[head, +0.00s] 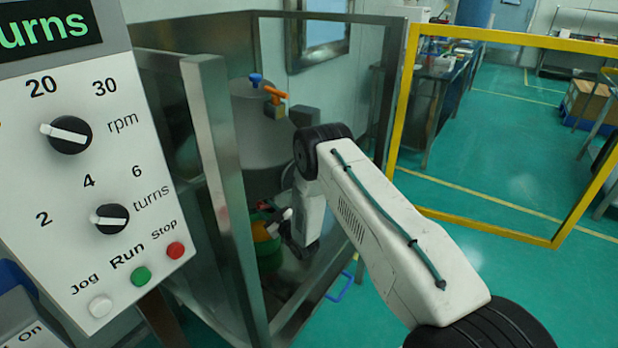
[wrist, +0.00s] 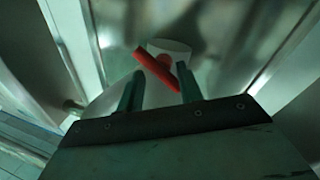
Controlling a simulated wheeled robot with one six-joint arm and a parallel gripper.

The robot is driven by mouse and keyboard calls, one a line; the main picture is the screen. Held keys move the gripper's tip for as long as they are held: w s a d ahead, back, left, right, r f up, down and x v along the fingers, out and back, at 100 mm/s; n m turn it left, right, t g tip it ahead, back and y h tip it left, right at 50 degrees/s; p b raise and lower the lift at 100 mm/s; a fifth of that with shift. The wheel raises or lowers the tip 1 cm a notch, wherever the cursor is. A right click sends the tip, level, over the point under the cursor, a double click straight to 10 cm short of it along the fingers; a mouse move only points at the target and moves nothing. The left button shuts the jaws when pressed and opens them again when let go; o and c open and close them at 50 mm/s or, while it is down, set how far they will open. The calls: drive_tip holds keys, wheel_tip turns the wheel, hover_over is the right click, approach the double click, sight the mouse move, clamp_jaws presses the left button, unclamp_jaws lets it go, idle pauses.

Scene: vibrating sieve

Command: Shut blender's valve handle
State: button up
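The handle is hard to make out there.
Metal posts (head: 218,190) and walls stand close around my arm. A control panel (head: 140,200) with knobs and buttons fills the left. A yellow frame (head: 400,100) stands at the right, with open green floor beyond.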

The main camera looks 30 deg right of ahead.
drive_tip(key=m, duration=0.1)
drive_tip(key=m+g, duration=0.1)
drive_tip(key=m, duration=0.1)
drive_tip(key=shift+d+r+m, duration=0.15)
drive_tip(key=shift+m, duration=0.15)
drive_tip(key=v, duration=0.8)
drive_tip(key=s+d+r+g+h, duration=0.1)
drive_tip(key=s+r+g+h, duration=0.1)
drive_tip(key=r, duration=0.6)
drive_tip(key=s+d+r+n+g+h, duration=0.1)
drive_tip(key=s+r+g+h, duration=0.1)
drive_tip(key=s+r+g, duration=0.3)
drive_tip(key=s+d+r+g+h, duration=0.2)
drive_tip(key=s+r, duration=0.4)
drive_tip(key=r, duration=0.6)
drive_tip(key=shift+r+n+g, duration=0.25)
drive_tip(key=shift+n+g, duration=0.15)
drive_tip(key=shift+g, duration=0.5)
drive_tip(key=shift+s+d, duration=0.15)
drive_tip(key=shift+s, duration=0.05)
